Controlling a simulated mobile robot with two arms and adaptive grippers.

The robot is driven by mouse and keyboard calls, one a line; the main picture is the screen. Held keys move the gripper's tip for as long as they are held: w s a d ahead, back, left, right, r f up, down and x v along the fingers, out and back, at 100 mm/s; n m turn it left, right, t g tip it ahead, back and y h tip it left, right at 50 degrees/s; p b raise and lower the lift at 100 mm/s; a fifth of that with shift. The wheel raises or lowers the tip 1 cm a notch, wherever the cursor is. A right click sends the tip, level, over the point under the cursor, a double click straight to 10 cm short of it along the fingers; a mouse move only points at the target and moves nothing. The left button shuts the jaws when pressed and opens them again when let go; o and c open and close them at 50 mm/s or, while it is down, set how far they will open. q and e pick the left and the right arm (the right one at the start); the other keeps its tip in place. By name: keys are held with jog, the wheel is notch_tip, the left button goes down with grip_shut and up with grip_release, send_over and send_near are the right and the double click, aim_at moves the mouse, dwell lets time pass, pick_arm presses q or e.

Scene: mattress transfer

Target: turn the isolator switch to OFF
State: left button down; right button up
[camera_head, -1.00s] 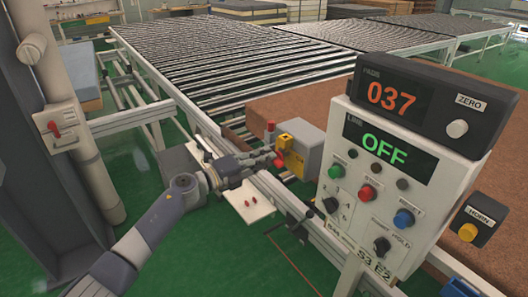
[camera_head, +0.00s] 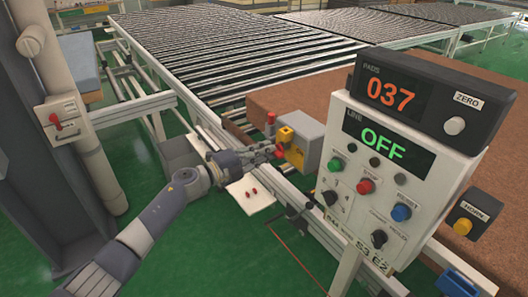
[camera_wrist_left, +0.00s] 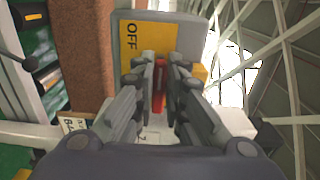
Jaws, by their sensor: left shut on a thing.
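The isolator switch is a grey box (camera_head: 311,142) with a yellow plate (camera_head: 293,158), beside the roller conveyor in the head view. In the left wrist view its yellow plate (camera_wrist_left: 133,42) carries the word OFF, sideways in the picture, left of the fingers. A red handle (camera_wrist_left: 159,84) shows between the fingers. My left gripper (camera_head: 277,152) is at the front of the box, shut on the red handle; it also shows in the left wrist view (camera_wrist_left: 160,75). The fingers hide much of the handle and plate, so I cannot tell its exact angle. My right gripper is not in view.
A control panel (camera_head: 346,213) reading OFF, with a display box (camera_head: 430,98) reading 037 above, stands right of the switch. A small white shelf (camera_head: 238,192) lies below my gripper. A brown mattress (camera_head: 275,100) lies behind. Green floor (camera_head: 200,262) is open in front.

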pick_arm(q)
jog(key=c, duration=1.6)
grip_release()
jog(key=shift+c, duration=0.2)
jog(key=v, duration=1.2)
jog(key=shift+f, duration=0.1)
